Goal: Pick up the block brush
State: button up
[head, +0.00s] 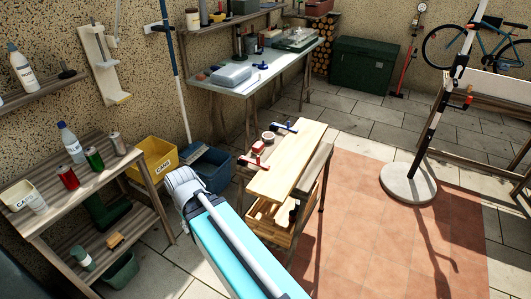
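A small brush with an orange-brown wooden block (115,240) lies on the lower shelf of the wooden rack at the left. It looks like the block brush, but its bristles are too small to make out. It sits between a green boot and a green bin. My gripper's fingers cannot be made out in the head view. Only a pale blue and grey shape, likely part of my own body, reaches up from the bottom middle, well to the right of the brush.
A workbench (290,155) with clamps stands in the middle. The tiled floor (375,225) to its right is largely clear, apart from a round stand base (408,185).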

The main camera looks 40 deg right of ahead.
aim_at(257, 148)
jog(key=z, duration=1.65)
jog(key=i, duration=1)
jog(key=u, duration=0.05)
